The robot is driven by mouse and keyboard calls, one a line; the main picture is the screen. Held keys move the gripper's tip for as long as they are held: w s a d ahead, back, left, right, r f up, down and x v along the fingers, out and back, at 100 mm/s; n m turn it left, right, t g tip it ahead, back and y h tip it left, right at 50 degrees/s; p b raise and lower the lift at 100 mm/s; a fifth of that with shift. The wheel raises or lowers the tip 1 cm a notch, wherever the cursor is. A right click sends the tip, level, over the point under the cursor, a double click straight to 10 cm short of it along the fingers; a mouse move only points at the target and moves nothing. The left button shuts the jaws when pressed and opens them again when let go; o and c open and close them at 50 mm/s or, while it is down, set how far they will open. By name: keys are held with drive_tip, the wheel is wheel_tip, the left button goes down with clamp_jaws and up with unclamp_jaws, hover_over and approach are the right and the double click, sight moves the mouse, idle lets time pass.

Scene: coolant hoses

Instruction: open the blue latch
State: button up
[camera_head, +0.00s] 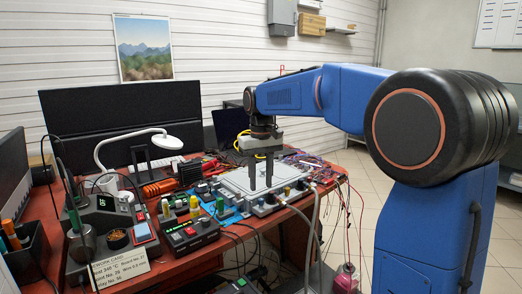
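My gripper (261,184) points down over the grey plate-like unit (235,184) on the red-brown table. Its two dark fingers are apart, with nothing seen between them. The fingertips appear close to the unit's surface; I cannot tell whether they touch it. Small connectors in green, yellow and dark colours line the unit's front edge, and grey hoses (316,215) hang from there. A blue flat area (229,217) shows at the unit's left front. I cannot make out which part is the blue latch; it is too small or hidden.
A black control box (190,234) with a red button stands left of the unit. A white desk lamp (135,142), monitors (118,120), and a soldering station (105,215) crowd the left side. Loose wires (335,180) lie at the right edge. Floor at right is clear.

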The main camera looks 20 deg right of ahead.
sight(261, 199)
wheel_tip(261, 199, up, 12)
idle(0.4)
